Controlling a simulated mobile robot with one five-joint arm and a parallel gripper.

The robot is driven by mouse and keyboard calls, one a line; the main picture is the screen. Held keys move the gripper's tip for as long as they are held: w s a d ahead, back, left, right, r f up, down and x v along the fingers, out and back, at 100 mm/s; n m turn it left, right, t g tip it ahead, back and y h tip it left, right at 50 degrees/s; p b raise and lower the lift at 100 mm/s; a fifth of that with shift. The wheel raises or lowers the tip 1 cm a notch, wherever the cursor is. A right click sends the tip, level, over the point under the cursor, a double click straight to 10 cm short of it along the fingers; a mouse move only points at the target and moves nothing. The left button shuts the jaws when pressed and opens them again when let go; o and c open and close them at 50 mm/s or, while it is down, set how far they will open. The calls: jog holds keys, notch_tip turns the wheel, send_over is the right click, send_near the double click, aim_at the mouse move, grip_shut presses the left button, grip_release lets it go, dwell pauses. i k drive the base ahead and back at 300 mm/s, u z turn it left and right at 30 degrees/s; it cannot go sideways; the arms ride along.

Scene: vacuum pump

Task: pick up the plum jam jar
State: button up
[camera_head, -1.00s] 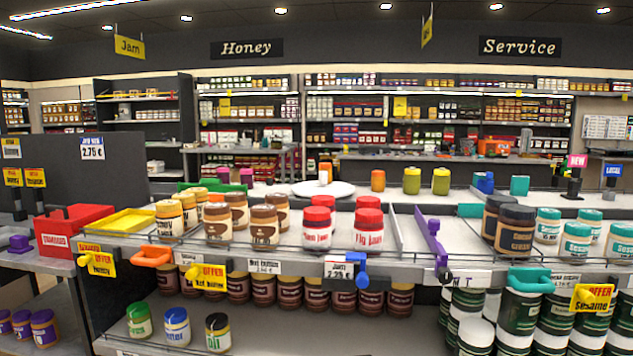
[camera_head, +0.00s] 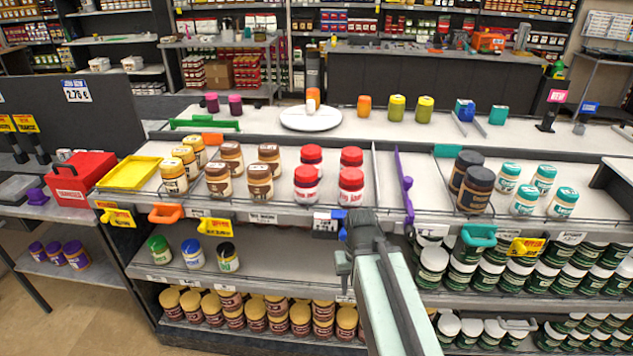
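Several red-lidded jars stand on the top shelf in two columns, one behind the other. The front left jar (camera_head: 307,184) has a white label too small to read surely; in the earlier view it seems to end in "Jam". The front right jar (camera_head: 351,186) seems to read "Fig Jam". I cannot say for sure which is plum. My gripper (camera_head: 362,222) is at the shelf's front edge, just below and in front of the right red jar, apart from the jars as far as I can see. Its fingers are dark and small, and their opening does not show.
Brown-and-cream jars (camera_head: 260,180) stand left of the red ones. A white divider (camera_head: 376,172) and a purple bar (camera_head: 404,190) stand to the right. A wire rail and price tag (camera_head: 325,222) run along the shelf front. A white turntable (camera_head: 311,117) is behind.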

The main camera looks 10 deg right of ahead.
aim_at(306, 180)
jog(key=z, duration=2.4)
jog(key=k, duration=2.55)
jog(key=u, duration=2.15)
jog(key=i, duration=1.05)
